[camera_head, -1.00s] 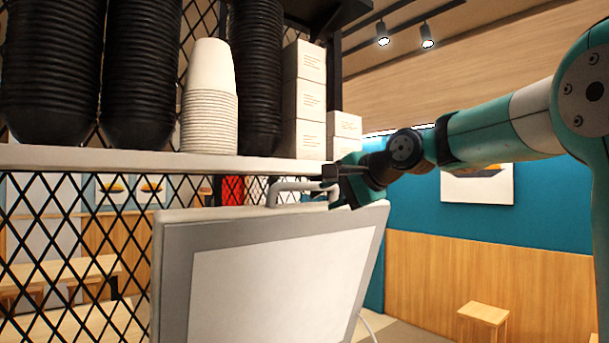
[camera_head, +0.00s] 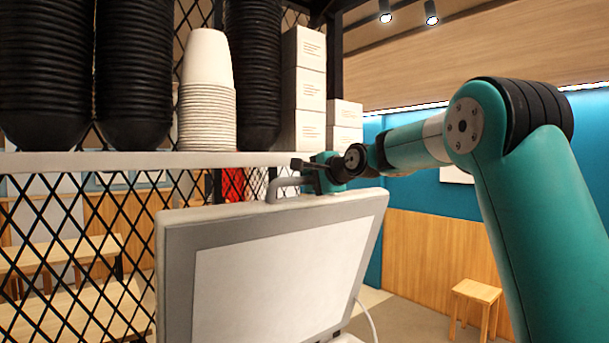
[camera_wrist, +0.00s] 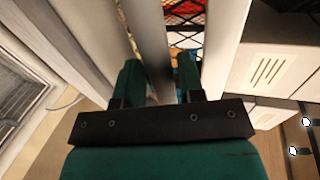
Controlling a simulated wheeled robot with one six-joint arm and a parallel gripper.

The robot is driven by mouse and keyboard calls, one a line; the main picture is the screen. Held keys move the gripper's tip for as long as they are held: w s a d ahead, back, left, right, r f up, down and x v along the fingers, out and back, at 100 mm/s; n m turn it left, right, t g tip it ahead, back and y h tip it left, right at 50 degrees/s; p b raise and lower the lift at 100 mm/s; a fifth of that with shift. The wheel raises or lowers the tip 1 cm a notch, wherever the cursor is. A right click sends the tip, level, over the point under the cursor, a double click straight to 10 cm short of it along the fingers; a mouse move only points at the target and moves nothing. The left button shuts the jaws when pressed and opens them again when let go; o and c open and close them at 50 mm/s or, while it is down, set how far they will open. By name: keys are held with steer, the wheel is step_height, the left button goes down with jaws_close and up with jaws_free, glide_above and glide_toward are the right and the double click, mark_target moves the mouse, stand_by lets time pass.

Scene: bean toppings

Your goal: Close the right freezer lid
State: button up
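The freezer lid (camera_head: 290,280) stands raised, nearly upright, with a grey frame and a pale inner panel facing me. Its grey bar handle (camera_head: 283,184) is at the top edge. My gripper (camera_head: 308,178) is at the right part of this handle. In the wrist view my gripper (camera_wrist: 160,82) has its two fingers apart, with the handle (camera_wrist: 150,40) running between them, nearer the left finger. A gap shows beside the right finger, so the gripper looks open around the handle. The lid also shows at the left of the wrist view (camera_wrist: 90,35).
A white shelf (camera_head: 130,161) runs close behind and above the lid. It carries black bowl stacks (camera_head: 135,75), white cups (camera_head: 207,90) and white boxes (camera_head: 304,90). A black lattice (camera_head: 60,240) stands behind. A wooden stool (camera_head: 476,292) is on the floor at the right.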

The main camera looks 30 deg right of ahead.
steer(key=shift+p+x, duration=0.35)
steer(key=shift+x, duration=1.1)
steer(key=shift+s, duration=0.1)
jaws_close()
